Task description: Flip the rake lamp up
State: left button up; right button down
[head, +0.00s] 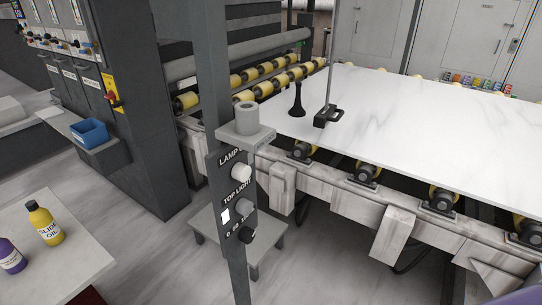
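A grey post (217,90) stands in the middle of the head view with a narrow dark control panel (215,180) on it. The panel carries a label starting "LAMP", a pale round knob (241,173), a "TOP LIGHT" label, a white rectangular plate (225,215), a grey knob (243,207) and a black knob (249,236) near a small label I cannot read fully. I cannot tell which control is the rake lamp's or its position. Neither of my grippers is in view.
A white stone slab (420,115) lies on a roller conveyor with yellow rollers (187,101). A grey cylinder (246,118) sits on a small shelf above the panel. A yellow slide oil bottle (44,223) stands on a table at lower left. A blue bin (89,133) is by the cabinets.

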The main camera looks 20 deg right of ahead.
aim_at(322, 119)
jog(key=i+l, duration=0.15)
jog(key=l, duration=0.2)
jog(key=i+l+u, duration=0.15)
jog(key=l, duration=0.2)
jog(key=i+l, duration=0.2)
jog(key=l, duration=0.15)
jog(key=i+l+u, duration=0.1)
jog(key=l, duration=0.25)
jog(key=i+l, duration=0.2)
jog(key=l, duration=0.15)
jog(key=i+l+u, duration=0.15)
jog(key=l, duration=0.25)
jog(key=i+l, duration=0.1)
jog(key=l, duration=0.25)
jog(key=i+l+u, duration=0.1)
jog(key=l, duration=0.3)
